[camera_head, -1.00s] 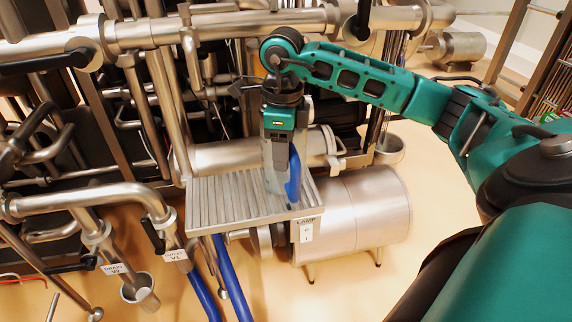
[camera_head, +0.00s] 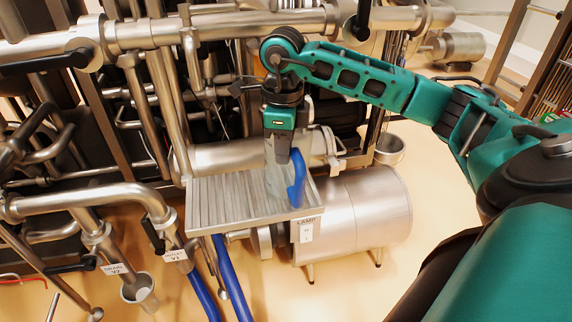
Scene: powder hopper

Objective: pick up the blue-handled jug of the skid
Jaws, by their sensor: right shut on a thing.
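The jug is a clear, see-through vessel (camera_head: 274,182) with a bright blue handle (camera_head: 297,182) on its right side. It is upright at the right part of the ribbed metal tray (camera_head: 222,206). My right gripper (camera_head: 283,158) comes down from above and is shut on the jug at its upper part, beside the top of the handle. The fingertips are dark and partly hide the jug's rim. I cannot tell whether the jug's base touches the tray. My left gripper is not in view.
Steel pipes (camera_head: 155,110) and valves crowd the left and back. A small steel cup (camera_head: 388,150) sits behind the tank.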

